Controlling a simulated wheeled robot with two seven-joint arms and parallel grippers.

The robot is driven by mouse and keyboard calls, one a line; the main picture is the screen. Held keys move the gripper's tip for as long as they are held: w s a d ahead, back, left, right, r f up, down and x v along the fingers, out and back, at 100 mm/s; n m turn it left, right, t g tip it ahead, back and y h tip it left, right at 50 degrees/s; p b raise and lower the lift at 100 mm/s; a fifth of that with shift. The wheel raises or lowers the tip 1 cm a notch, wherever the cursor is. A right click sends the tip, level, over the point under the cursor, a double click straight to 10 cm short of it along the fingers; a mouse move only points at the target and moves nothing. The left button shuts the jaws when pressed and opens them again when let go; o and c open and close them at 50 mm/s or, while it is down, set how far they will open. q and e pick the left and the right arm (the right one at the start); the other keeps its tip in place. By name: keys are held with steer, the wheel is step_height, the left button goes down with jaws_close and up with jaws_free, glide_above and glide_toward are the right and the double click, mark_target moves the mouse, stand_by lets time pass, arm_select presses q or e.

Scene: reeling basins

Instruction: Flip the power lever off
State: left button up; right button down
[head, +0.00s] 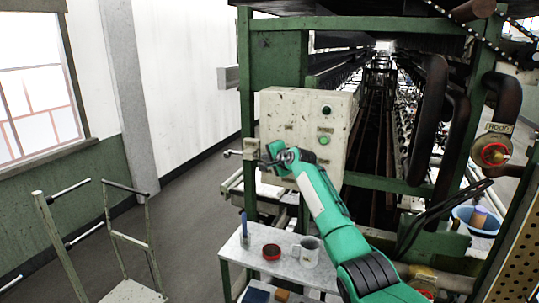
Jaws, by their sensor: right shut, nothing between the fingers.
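A beige control box (338,112) is mounted on the green frame of the machine, with a dark knob and a green button on its front. A small metal fitting (250,147) that looks like the power lever sits at the box's left side, with a short handle pointing left. My right gripper (273,155) is in front of the box's lower left, just right of this fitting. It is shut and empty. I cannot tell whether it touches the fitting. My wrist covers part of the box's lower face. My left gripper is not in view.
A small grey table (237,264) below holds a white mug (307,251), a red-brown bowl (271,251) and a blue upright item (244,224). A metal rack (124,239) stands at the left. Pipes and a red valve wheel (494,153) are at the right.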

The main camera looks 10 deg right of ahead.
steer(key=shift+a+f, duration=0.1)
stand_by(0.5)
steer(key=r+p, duration=0.2)
steer(key=r, duration=0.1)
steer(key=r+p, duration=0.1)
steer(key=shift+w+d+r+p, duration=0.25)
steer(key=shift+p, duration=0.1)
steer(key=s+a+r+b, duration=0.3)
steer(key=s+r+b, duration=0.1)
steer(key=r, duration=0.3)
steer(key=shift+s+r+b, duration=0.25)
steer(key=shift+r+b, duration=0.15)
steer(key=shift+b, duration=0.2)
